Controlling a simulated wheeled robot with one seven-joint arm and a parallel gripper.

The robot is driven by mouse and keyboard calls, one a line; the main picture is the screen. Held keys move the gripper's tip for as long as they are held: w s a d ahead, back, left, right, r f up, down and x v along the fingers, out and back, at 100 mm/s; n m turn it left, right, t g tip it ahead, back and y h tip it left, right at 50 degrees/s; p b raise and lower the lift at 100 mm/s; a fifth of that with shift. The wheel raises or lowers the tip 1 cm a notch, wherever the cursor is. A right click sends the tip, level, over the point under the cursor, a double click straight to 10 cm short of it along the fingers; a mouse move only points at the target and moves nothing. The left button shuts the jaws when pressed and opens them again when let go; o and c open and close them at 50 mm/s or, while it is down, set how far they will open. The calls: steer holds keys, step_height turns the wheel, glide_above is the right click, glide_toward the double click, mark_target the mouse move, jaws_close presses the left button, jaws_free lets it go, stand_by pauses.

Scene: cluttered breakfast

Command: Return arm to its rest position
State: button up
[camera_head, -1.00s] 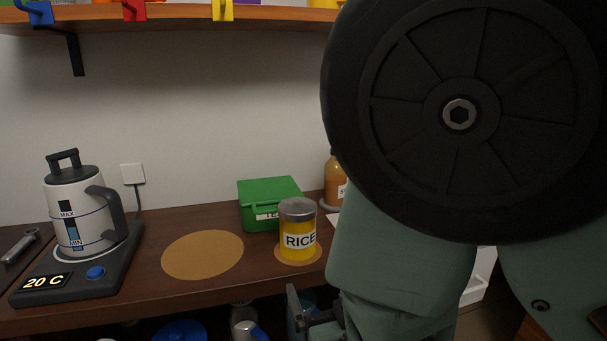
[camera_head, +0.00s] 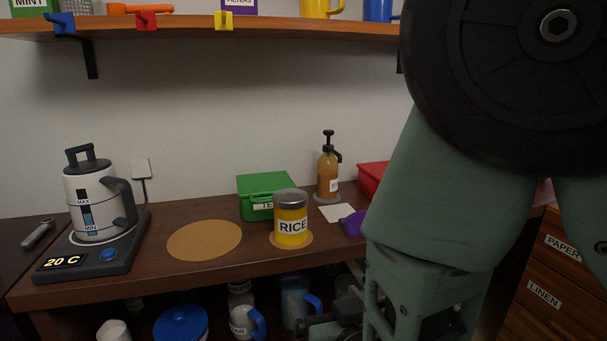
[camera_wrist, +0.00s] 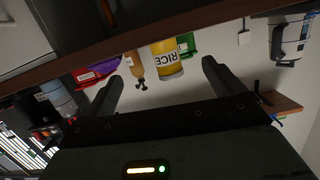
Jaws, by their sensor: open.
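My arm fills the right side of the head view. My gripper (camera_wrist: 160,85) shows in the wrist view with its two dark fingers wide apart and nothing between them. In the head view the gripper is low, near the counter's front edge, and its fingers are hard to make out there. The wrist view is upside down, and the yellow rice jar (camera_wrist: 168,60) appears beyond the fingers, apart from them. In the head view the rice jar (camera_head: 291,220) stands upright on a round tan mat on the counter.
The kettle (camera_head: 92,205) stands on its base at the left. A green box (camera_head: 262,190), a syrup-like pump bottle (camera_head: 328,178) and a red box (camera_head: 373,177) stand at the back. Mugs and jars, including a blue-handled mug (camera_head: 296,305), fill the space below. An empty tan mat (camera_head: 205,240) lies mid-counter.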

steer(key=s+n+g, duration=0.2)
steer(key=s+g, duration=0.7)
steer(key=g, duration=0.1)
steer(key=s+d+r+n+g+h, duration=0.3)
steer(key=s+d+r+g+h, duration=0.15)
steer(key=s+d, duration=0.55)
step_height(320, 180, up, 21)
steer(key=p, duration=2.1)
steer(key=shift+s+d, duration=0.15)
steer(key=shift+s, duration=0.1)
